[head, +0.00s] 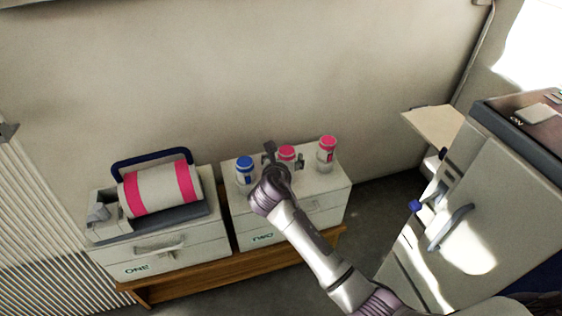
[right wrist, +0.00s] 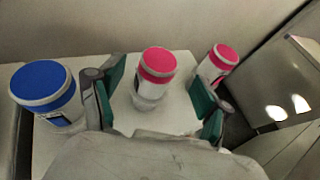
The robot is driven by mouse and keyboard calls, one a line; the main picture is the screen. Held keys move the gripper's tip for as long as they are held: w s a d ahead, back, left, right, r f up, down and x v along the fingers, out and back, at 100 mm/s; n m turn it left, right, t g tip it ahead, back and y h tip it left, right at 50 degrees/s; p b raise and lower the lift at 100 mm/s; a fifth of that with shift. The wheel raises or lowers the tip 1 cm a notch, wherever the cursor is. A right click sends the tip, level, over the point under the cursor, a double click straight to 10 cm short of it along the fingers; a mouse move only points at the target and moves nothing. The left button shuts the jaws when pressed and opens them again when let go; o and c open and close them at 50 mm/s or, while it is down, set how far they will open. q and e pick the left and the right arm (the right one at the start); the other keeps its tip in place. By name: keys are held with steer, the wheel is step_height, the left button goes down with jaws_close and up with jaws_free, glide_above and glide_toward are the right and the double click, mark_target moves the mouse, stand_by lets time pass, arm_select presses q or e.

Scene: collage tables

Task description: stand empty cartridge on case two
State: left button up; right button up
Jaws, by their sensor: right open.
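Case two (head: 328,192) is a pale box with a drawer front, on a low wooden bench. On its top stand a blue-capped cartridge (head: 245,170) at the left, a pink-capped cartridge (head: 287,154) in the middle and another pink-capped cartridge (head: 327,152) at the right. My right gripper (right wrist: 155,105) is open, its green-padded fingers on either side of the middle cartridge (right wrist: 157,66), with visible gaps. The middle cartridge looks upright, its body pale and clear below; its base is partly hidden by my gripper. I cannot tell which cartridge is empty. My left gripper is not in view.
Case one (head: 193,242) stands left on the same bench (head: 195,266), carrying a pink-and-white banded drum (head: 160,190) with a blue handle. A large grey cabinet (head: 500,180) with a side shelf (head: 432,122) stands at the right. The wall is close behind the cases.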

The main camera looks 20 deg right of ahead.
steer(key=p+v, duration=0.1)
steer(key=v, duration=0.6)
steer(key=s+d+f+m+g+y, duration=0.2)
steer(key=s+f+m+g, duration=0.1)
steer(key=s+f+m, duration=0.5)
steer(key=s+d+f+m+g+y, duration=0.1)
steer(key=s+d+f+m+g, duration=0.1)
steer(key=s+f+m, duration=0.6)
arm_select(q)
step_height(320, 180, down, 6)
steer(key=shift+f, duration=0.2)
arm_select(e)
steer(key=s+f+m+g+y, duration=0.1)
steer(key=s+f+m+g, duration=0.1)
steer(key=s+f+m, duration=0.3)
steer(key=s+d+f+m+g+y, duration=0.1)
steer(key=s+f+m+g, duration=0.1)
steer(key=s+f+m, duration=0.3)
steer(key=s+m, duration=0.3)
steer(key=s, duration=0.1)
steer(key=shift+s+d+f+y, duration=0.15)
steer(key=shift+s+d+y, duration=0.05)
steer(key=shift+s+y, duration=0.2)
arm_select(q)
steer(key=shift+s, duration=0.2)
